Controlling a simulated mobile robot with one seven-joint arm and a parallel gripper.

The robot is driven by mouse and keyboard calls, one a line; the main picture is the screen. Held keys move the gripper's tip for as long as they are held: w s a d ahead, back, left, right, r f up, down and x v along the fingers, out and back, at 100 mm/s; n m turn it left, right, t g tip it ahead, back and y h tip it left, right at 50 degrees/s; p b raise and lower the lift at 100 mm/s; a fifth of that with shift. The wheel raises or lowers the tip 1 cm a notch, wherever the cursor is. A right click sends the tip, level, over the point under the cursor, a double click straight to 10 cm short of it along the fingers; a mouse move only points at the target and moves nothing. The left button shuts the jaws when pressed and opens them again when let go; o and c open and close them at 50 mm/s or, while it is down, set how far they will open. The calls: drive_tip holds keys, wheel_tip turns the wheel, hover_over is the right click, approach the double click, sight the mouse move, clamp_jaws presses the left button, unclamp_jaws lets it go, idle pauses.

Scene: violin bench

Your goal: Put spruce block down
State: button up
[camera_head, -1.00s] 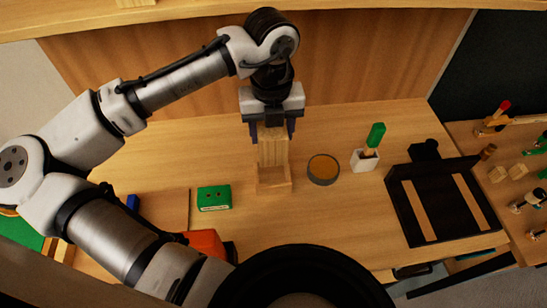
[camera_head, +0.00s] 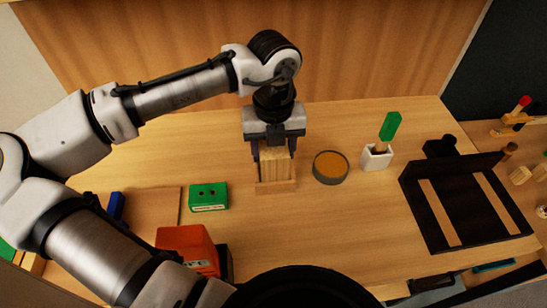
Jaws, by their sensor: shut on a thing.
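The spruce block (camera_head: 275,167) is a pale wooden block with visible grain, upright near the middle of the bench. My gripper (camera_head: 274,148) points down and is shut on its upper part, one finger on each side. The block's lower end is at a low wooden piece (camera_head: 276,187) on the bench; I cannot tell whether it rests on it or stands just behind it. The block's top is partly hidden by my gripper.
A round tin (camera_head: 331,167) stands close right of the block, with a green-handled brush in a white holder (camera_head: 376,157) beyond. A green box (camera_head: 208,197) is at the left, an orange object (camera_head: 187,249) nearer. A black frame (camera_head: 465,203) lies right. Bare bench (camera_head: 320,220) lies in front.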

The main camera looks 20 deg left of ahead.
drive_tip(key=shift+f, duration=0.5)
drive_tip(key=shift+r, duration=0.1)
drive_tip(key=o, duration=0.6)
drive_tip(key=shift+f, duration=0.2)
drive_tip(key=o, duration=0.5)
drive_tip(key=shift+c, duration=0.2)
drive_tip(key=shift+r, duration=0.15)
